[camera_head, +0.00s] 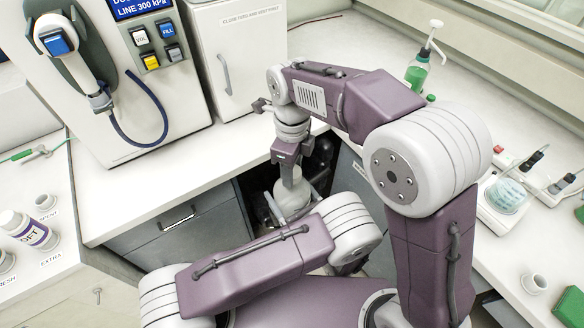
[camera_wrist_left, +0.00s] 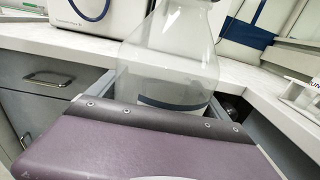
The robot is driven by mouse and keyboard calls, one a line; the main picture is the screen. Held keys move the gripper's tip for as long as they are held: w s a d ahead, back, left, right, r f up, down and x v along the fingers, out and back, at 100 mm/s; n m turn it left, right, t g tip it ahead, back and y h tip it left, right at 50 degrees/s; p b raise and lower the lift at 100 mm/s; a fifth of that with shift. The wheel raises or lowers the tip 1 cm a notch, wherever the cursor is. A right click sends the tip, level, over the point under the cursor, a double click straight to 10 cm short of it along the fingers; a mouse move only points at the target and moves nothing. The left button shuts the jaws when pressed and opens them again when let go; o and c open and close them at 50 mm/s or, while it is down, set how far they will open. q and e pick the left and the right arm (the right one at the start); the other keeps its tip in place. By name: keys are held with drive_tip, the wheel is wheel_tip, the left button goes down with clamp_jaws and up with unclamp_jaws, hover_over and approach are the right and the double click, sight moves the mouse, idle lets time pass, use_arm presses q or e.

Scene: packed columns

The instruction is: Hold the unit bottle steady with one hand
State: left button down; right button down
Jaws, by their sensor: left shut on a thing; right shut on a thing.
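The unit bottle (camera_wrist_left: 165,75) is clear, with a broad sloping body and a dark blue band low down; it fills the middle of the left wrist view, and its top is cut off. In the head view its pale rounded body (camera_head: 293,198) shows small and partly covered, below my right gripper (camera_head: 289,172). That gripper points down and is shut at the bottle's top; the exact contact is too small to tell. My left gripper (camera_head: 272,210) is low beside the bottle and shut on it, mostly hidden behind my arm. The purple housing covers its fingers in the left wrist view.
A dispensing machine (camera_head: 115,60) with a blue hose stands at the back left, beside a white cabinet (camera_head: 238,50). A green pump bottle (camera_head: 418,72) stands on the right counter. The counter before the machine is clear.

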drive_tip(key=n, duration=0.6)
drive_tip(key=shift+n, duration=0.3)
drive_tip(key=n, duration=0.6)
drive_tip(key=shift+n, duration=0.3)
drive_tip(key=n, duration=0.6)
drive_tip(key=shift+n, duration=0.4)
drive_tip(key=n, duration=1.3)
drive_tip(key=shift+r, duration=0.1)
drive_tip(key=n, duration=0.6)
drive_tip(key=shift+n, duration=0.4)
drive_tip(key=n, duration=1.1)
drive_tip(key=shift+n, duration=0.3)
